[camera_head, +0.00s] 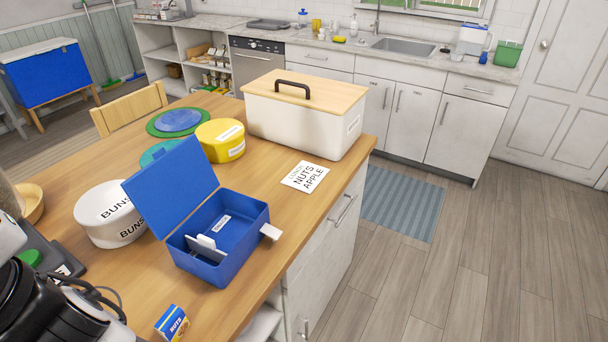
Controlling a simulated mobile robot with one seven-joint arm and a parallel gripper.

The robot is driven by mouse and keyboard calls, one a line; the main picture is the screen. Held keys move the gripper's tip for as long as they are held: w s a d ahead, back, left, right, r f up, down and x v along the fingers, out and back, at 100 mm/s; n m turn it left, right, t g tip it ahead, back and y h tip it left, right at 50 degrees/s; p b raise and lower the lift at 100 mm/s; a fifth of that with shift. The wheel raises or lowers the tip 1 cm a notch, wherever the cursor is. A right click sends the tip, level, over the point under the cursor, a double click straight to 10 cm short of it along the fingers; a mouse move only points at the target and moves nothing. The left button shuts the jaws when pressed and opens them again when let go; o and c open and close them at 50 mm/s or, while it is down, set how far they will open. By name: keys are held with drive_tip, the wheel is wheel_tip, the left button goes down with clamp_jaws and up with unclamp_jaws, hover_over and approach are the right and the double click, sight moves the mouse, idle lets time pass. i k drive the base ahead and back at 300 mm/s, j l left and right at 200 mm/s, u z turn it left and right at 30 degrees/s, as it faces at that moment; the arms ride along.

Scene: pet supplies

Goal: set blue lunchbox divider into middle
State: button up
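The blue lunchbox (247,243) stands open on the wooden island, its lid (172,187) tilted up on the left. A pale divider (206,247) is inside, toward the left end rather than mid-box; I cannot tell whether it is seated in a slot. A small white label lies on the floor of the larger, right-hand part. A white tab (270,232) sticks out at the box's right end. Black and white parts of my arm show at the lower left; my gripper's fingertips are not in view.
A white "BUNS" tin (105,215) stands left of the lunchbox, a yellow tin (220,139) behind it. A white bin with wooden lid (306,123) stands at the back. A "NUTS APPLE" card (304,177) lies right; a small nuts box (172,323) is in front.

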sight(205, 246)
drive_tip(key=k+l+u, duration=0.15)
drive_tip(key=l+u, duration=0.35)
drive_tip(key=k+l+u, duration=0.2)
drive_tip(key=l+u, duration=0.3)
drive_tip(key=k+l+u, duration=0.2)
drive_tip(key=u, duration=0.3)
drive_tip(key=k+j, duration=0.05)
drive_tip(key=k, duration=0.05)
